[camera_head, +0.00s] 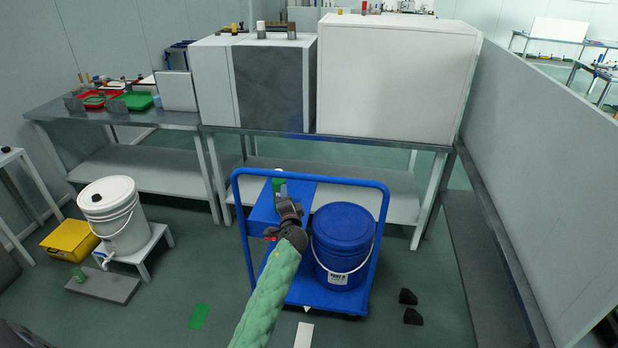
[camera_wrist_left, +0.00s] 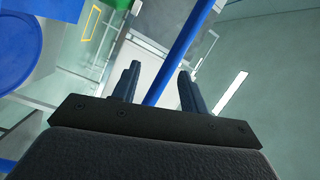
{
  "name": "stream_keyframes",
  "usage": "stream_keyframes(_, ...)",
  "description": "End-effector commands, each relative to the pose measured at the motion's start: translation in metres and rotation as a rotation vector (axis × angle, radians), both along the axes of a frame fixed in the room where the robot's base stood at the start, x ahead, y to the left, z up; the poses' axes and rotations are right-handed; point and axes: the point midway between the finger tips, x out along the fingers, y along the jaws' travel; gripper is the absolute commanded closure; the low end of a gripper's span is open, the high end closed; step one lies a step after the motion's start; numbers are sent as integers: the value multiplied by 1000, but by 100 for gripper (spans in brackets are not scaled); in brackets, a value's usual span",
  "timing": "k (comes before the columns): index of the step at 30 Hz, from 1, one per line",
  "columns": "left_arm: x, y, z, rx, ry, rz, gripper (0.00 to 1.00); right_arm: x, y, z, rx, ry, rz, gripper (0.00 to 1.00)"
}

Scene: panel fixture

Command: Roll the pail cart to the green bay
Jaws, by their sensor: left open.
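The blue cart (camera_head: 305,290) stands on the floor in front of the middle bench, with a tall tubular handle (camera_head: 310,179). A blue pail (camera_head: 343,243) with a lid and wire handle stands on its right side; a blue box (camera_head: 262,213) is on its left. My left gripper (camera_head: 287,205), on the green-sleeved arm, is over the cart left of the pail. In the left wrist view its jaws (camera_wrist_left: 158,85) are open, with a blue bar (camera_wrist_left: 180,55) running between the fingers in the picture; contact cannot be told. A green rectangle (camera_head: 199,317) lies on the floor.
A white pail (camera_head: 112,215) on a small stand and a yellow box (camera_head: 70,240) are at left. Benches with large white cabinets (camera_head: 395,80) stand behind. A partition (camera_head: 540,170) bounds the right. Two black wedges (camera_head: 411,306) lie right of the cart.

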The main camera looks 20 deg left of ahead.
Motion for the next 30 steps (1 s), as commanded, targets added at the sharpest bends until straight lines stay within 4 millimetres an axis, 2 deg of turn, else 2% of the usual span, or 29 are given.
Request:
stream_keyframes(3,13,-21,-1,178,4,-117,56,0,0,-13,4,-29,-3,64)
stream_keyframes(6,19,-38,8,280,-10,-199,56,7,1,-12,10,-65,-6,64)
stream_keyframes(12,24,-56,14,348,-26,-282,56,13,2,-12,17,-98,-9,64)
stream_keyframes(17,35,-53,17,354,-23,-278,56,10,1,-19,15,-97,-8,64)
stream_keyframes(21,53,-48,21,354,-23,-278,56,6,-2,-29,13,-96,-8,64)
stream_keyframes(30,87,-40,28,352,-23,-277,56,5,-3,-37,11,-98,-9,64)
